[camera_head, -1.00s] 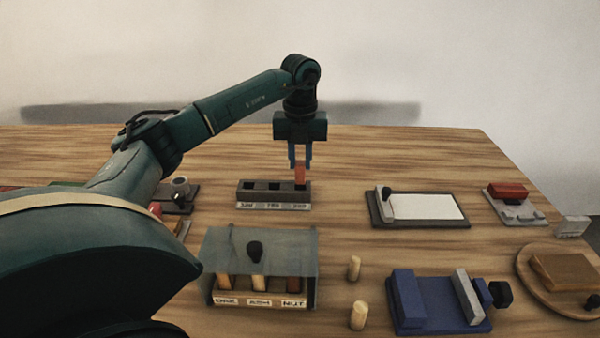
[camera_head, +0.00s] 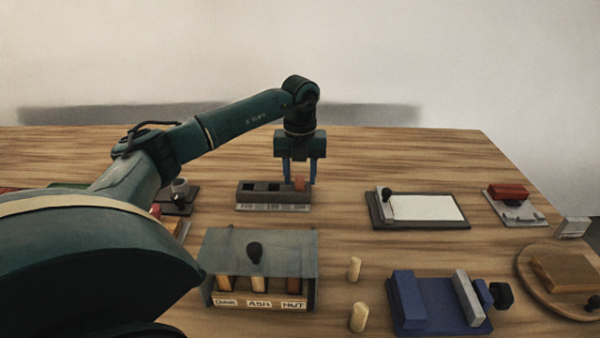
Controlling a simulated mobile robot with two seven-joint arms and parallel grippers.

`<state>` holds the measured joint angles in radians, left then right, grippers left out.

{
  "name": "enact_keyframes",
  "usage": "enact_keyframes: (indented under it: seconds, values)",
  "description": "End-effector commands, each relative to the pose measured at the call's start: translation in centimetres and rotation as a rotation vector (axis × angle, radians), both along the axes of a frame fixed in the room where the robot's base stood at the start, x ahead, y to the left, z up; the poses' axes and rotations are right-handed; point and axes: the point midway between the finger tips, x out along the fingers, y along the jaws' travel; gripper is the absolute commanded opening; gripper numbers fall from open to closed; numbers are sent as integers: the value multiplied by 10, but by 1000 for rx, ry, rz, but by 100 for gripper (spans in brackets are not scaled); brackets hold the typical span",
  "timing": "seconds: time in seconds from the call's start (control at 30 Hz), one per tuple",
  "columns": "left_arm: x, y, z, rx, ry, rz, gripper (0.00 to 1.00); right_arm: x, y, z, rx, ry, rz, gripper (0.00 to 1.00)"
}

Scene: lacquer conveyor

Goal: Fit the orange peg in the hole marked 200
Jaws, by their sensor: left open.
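The orange peg (camera_head: 300,184) stands in the right-hand hole of the dark block (camera_head: 273,197) in the head view. Only its upper part shows above the block. The block's other two holes, to the left, are empty. The labels on its front are too blurred to read now. My left gripper (camera_head: 300,182) is open, with its blue fingers on either side of the peg's top, apart from it. My right gripper is not in view.
A covered rack (camera_head: 260,238) with several pegs stands in front of the block. A clipboard-like board (camera_head: 428,206) lies farther right. The table behind the block is clear.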

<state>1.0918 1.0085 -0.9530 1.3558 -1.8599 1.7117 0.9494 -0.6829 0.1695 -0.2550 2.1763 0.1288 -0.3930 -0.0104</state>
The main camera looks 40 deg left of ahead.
Motion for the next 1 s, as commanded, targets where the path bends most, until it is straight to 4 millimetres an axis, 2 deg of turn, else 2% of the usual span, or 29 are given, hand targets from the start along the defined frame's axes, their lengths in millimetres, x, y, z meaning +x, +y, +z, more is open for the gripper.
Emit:
enact_keyframes:
  seconds: [0.27, 0.37, 0.7, 0.83, 1.0]
  values:
    - [1, 0, 8, 0, -3, 0, 42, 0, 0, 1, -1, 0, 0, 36]
    - [1, 0, 22, 0, -6, 0, 42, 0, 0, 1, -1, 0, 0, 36]
    - [1, -1, 95, -2, -6, -1, 42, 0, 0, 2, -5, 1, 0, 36]
    - [1, -1, 113, -1, -3, 0, 42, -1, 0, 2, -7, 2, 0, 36]
    - [1, 0, 123, -1, -2, 0, 42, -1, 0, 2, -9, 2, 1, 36]
